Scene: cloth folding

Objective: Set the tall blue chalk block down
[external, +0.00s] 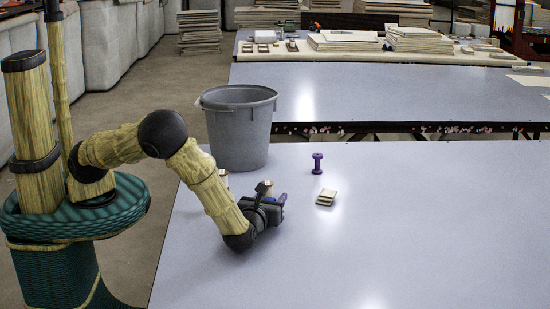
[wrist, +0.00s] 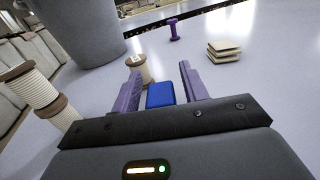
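The blue chalk block (wrist: 160,95) shows between the two purple fingers of my gripper (wrist: 162,85) in the wrist view. A narrow strip of table shows on each side of the block, so the fingers look apart from it and open. The lower part of the block is hidden behind the gripper body, and I cannot tell whether its base touches the table. In the external view my gripper (external: 279,201) is low over the near table, and I cannot make out the block there.
A grey bucket (external: 238,130) stands behind my arm. Thread spools stand beyond the fingers (wrist: 142,72) and at the left (wrist: 28,84). The table (external: 430,230) is clear farther right.

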